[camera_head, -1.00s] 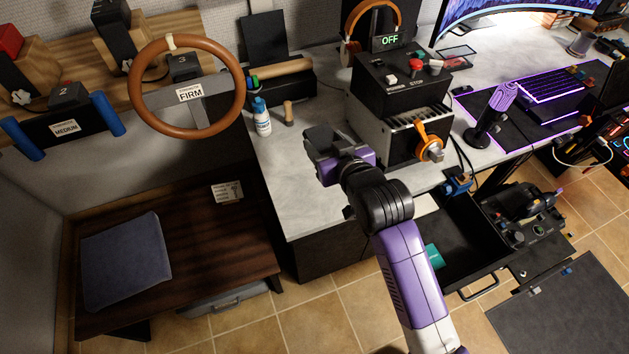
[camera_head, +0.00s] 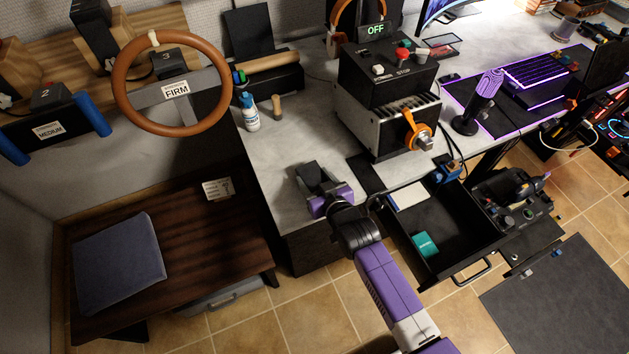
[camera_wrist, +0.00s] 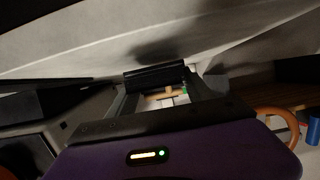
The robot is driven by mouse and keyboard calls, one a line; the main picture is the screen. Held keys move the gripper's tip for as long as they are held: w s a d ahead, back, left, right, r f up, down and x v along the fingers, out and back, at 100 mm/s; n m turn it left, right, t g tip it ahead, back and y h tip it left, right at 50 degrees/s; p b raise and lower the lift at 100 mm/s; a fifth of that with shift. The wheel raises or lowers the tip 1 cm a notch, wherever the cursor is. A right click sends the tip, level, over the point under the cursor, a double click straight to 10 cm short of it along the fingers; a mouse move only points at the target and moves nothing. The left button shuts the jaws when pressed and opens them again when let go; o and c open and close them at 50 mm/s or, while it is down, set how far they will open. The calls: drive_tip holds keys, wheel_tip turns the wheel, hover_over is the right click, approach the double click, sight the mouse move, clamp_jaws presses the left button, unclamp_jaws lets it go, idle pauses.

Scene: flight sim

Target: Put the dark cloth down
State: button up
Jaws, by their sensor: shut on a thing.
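The dark cloth (camera_wrist: 155,77) shows in the wrist view as a small black bundle between my fingertips. My gripper (camera_head: 312,174) is shut on it. In the head view my gripper is over the front left part of the grey desk top (camera_head: 272,157), near its front edge. The dark shape at the fingertips is small there, and I cannot tell cloth from fingers. In the wrist view a pale surface with a dark shadow lies close beyond the bundle. I cannot tell whether the cloth touches it.
A black control box (camera_head: 388,70) with an orange handle stands behind and right of my gripper. A white bottle (camera_head: 251,113) and a wooden peg (camera_head: 277,107) stand behind. An open drawer (camera_head: 470,232) holds a teal box (camera_head: 425,243). A dark bench (camera_head: 205,235) carries a blue-grey cushion (camera_head: 118,262).

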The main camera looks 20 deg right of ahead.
drive_tip(key=shift+f, duration=0.55)
drive_tip(key=shift+f, duration=0.1)
drive_tip(key=shift+f, duration=0.15)
drive_tip(key=o, duration=1.3)
drive_tip(key=shift+o, duration=0.2)
drive_tip(key=shift+r, duration=0.3)
drive_tip(key=v, duration=1.2)
drive_tip(key=shift+b, duration=0.4)
